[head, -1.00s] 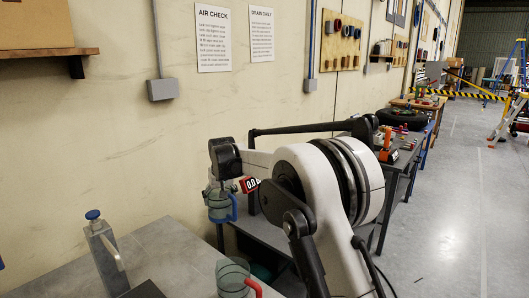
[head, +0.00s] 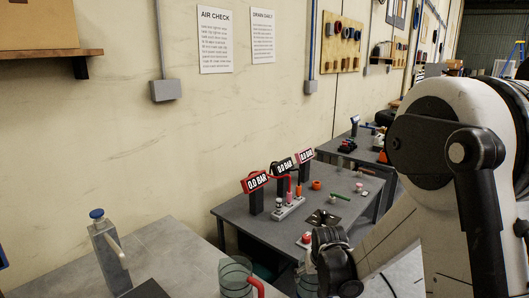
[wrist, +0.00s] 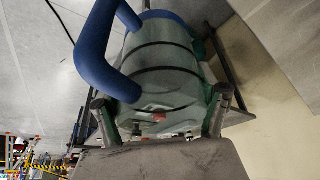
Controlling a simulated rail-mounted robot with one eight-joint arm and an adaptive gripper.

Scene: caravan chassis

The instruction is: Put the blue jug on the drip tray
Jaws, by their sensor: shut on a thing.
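The blue jug (wrist: 165,70), a clear vessel with dark bands and a thick blue handle, fills the middle of the wrist view. My gripper (wrist: 162,112) is shut on it, one finger on each side of its body. In the head view, a small part of the jug (head: 307,286) shows at the bottom edge, beside my dark wrist; its handle is hidden there. A dark flat plate (head: 146,289), possibly the drip tray, lies on the near bench below the pump dispenser, partly cut off by the frame.
A clear jug with a red handle (head: 236,277) stands on the near bench, right of the metal dispenser with blue cap (head: 108,248). Behind is a grey table (head: 240,222) with several 0.0 BAR gauges and small parts. A gap separates the benches.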

